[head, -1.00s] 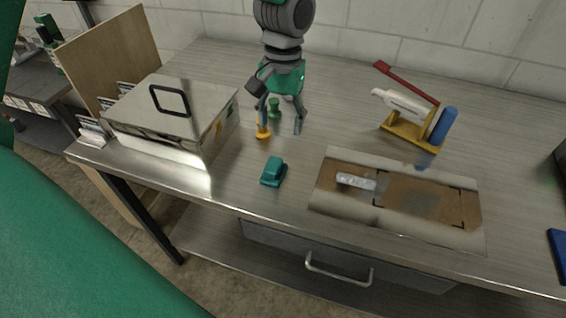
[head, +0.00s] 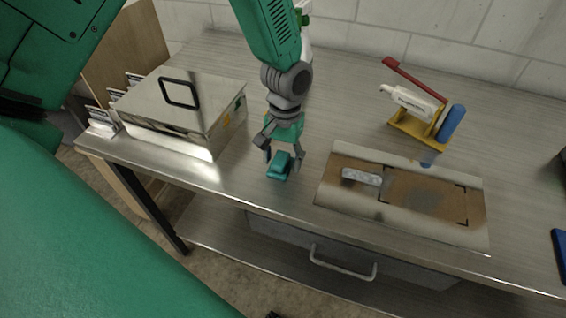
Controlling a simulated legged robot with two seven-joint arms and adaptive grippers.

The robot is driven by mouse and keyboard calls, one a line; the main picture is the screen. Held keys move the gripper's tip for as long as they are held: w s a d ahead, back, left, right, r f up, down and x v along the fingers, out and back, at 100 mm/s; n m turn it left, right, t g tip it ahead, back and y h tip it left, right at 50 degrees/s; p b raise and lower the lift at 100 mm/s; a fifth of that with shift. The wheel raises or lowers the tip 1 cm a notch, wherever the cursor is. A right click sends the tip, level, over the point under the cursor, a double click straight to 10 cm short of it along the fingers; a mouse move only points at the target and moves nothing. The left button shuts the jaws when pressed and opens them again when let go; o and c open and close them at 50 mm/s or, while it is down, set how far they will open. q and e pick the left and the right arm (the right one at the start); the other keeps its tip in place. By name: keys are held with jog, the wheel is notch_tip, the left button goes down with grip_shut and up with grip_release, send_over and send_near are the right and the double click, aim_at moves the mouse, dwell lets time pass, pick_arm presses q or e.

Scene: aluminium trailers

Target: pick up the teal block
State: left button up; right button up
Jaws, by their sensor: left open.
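The teal block (head: 279,166) lies on the metal table near its front edge, left of the brown and beige board. My left gripper (head: 283,164) is directly above and around it, pointing down. Its fingers are apart, one on each side of the block. Whether the fingers touch the block cannot be told. My right gripper is not in the head view.
A shiny metal box (head: 184,112) stands to the left. A board (head: 404,195) with a silver piece lies to the right. A yellow holder (head: 415,128) with a white bottle, red tool and blue cylinder stands behind it. The table (head: 345,105) is clear between these.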

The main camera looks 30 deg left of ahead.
aim_at(281, 158)
pick_arm(q)
jog(key=shift+a, duration=0.2)
jog(key=shift+c, duration=1.1)
jog(key=shift+a, duration=0.15)
grip_shut()
jog(key=shift+d+r, duration=0.2)
jog(key=shift+r, duration=0.15)
notch_tip(281, 158, up, 9)
jog(key=shift+r, duration=0.2)
